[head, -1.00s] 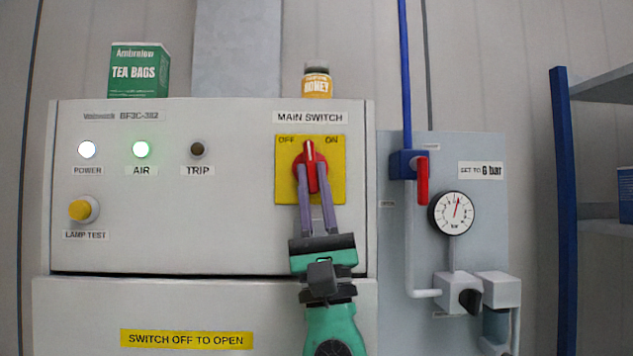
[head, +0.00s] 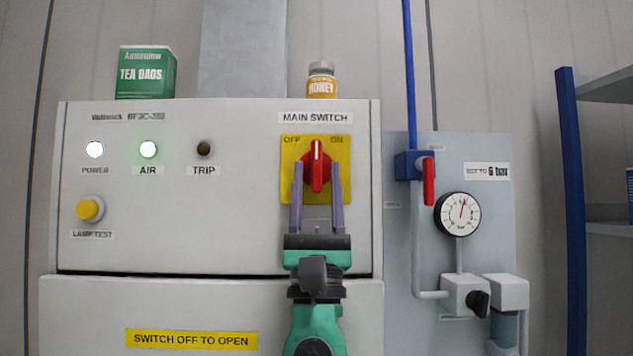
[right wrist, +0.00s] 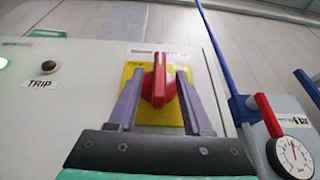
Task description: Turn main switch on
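The main switch (head: 317,176) is a red knob on a yellow plate (head: 341,193) marked OFF at left and ON at right. Its grip bar stands about upright, with the white mark at the top between the two words. My right gripper (head: 317,171) is open, with its purple fingers on either side of the knob's lower part. In the right wrist view the red knob (right wrist: 158,84) shows between the spread fingers (right wrist: 155,82), with a gap on both sides. My left gripper is not in view.
The power lamp (head: 95,149) is white and the air lamp (head: 148,149) green; the trip lamp (head: 204,148) is dark. A honey jar (head: 321,82) and tea box (head: 147,73) stand on the cabinet. A red valve lever (head: 429,181) and gauge (head: 458,214) are at right.

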